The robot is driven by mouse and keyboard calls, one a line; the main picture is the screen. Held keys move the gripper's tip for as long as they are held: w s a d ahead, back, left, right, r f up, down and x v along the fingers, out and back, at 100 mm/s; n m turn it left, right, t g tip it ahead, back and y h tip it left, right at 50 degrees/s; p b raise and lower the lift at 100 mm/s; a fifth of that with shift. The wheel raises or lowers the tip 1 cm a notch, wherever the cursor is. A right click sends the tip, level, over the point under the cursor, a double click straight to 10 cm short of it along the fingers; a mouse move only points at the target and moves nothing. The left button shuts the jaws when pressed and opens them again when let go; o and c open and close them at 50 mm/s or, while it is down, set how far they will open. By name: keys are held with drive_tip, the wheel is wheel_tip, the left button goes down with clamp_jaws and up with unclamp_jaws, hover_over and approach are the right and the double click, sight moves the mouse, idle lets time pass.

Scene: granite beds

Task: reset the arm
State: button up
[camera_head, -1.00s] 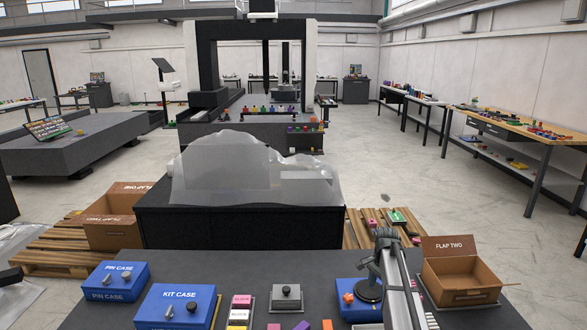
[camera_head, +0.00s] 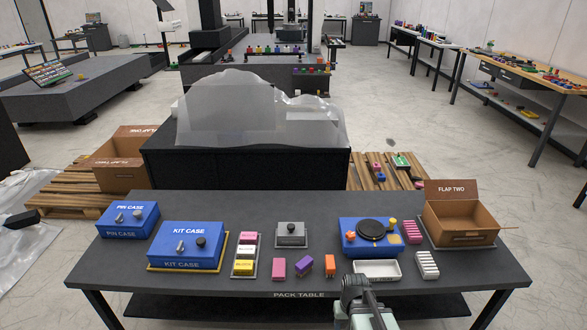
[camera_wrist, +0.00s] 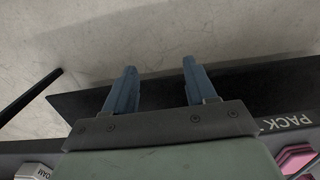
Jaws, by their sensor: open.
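My arm comes up from the bottom of the head view, in front of the pack table (camera_head: 330,206). My gripper (camera_wrist: 158,75) shows in the wrist view with two blue fingers apart and nothing between them. Grey floor and the dark lower shelf lie beyond the fingers. In the head view the fingers cannot be made out.
The table holds a blue pin case (camera_head: 128,219), a blue kit case (camera_head: 186,245), a blue box with a black disc (camera_head: 371,237), a white tray (camera_head: 377,271), small coloured blocks and an open cardboard box (camera_head: 460,212). Floor in front of the table is partly clear.

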drive_tip(key=s+f+g, duration=0.3)
drive_tip(key=s+f, duration=0.5)
drive_tip(key=s, duration=0.5)
drive_tip(key=s+f+g, duration=0.3)
drive_tip(key=s+f, duration=0.6)
drive_tip(key=s, duration=0.5)
drive_tip(key=shift+s+f, duration=0.2)
drive_tip(key=shift+f, duration=0.1)
idle(0.9)
